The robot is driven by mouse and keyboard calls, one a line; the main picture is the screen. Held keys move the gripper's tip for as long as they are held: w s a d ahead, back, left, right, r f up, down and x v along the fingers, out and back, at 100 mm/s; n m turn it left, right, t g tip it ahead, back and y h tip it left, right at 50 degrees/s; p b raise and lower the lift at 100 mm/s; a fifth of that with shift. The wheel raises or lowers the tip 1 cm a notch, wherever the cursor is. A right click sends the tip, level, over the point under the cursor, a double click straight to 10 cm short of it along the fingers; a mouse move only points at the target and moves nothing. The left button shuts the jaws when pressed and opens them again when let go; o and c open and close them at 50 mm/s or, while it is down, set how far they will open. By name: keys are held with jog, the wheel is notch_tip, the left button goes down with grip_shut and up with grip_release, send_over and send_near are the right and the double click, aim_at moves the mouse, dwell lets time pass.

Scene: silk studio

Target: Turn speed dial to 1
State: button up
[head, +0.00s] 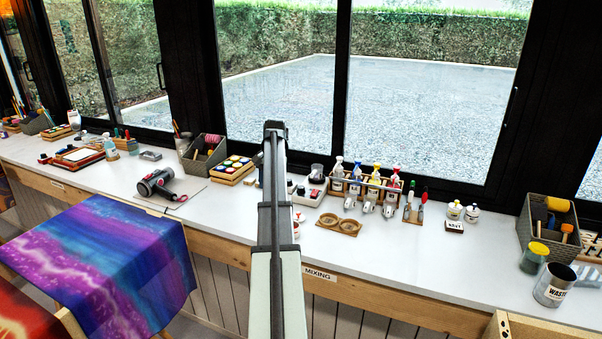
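No speed dial or number marks can be made out at this size. A small white device (308,198) with a dark top part stands on the counter just right of my arm, partly hidden by it; I cannot tell whether it carries a dial. A black and red hand-held appliance (158,184) with a cord lies on the counter to the left, and no dial is legible on it. My arm rises from the bottom middle across the counter. No gripper fingers show, so I cannot see whether they hold anything.
The white counter (420,262) runs below the windows. A bottle rack (345,188), a round-holed wooden holder (339,224) and a waste can (553,285) stand right of my arm. A paint box (232,170) stands left. Dyed cloth (105,265) hangs in front.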

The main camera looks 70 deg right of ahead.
jog(key=g+h, duration=0.1)
send_over(301, 187)
jog(key=shift+w+d+f+m, duration=0.1)
jog(key=shift+w+f+m, duration=0.05)
jog(key=shift+f+m, duration=0.2)
jog(key=shift+d+f, duration=0.1)
jog(key=shift+f, duration=2.45)
jog(key=m, duration=2.5)
jog(key=shift+m, duration=0.25)
jog(key=shift+c, duration=0.3)
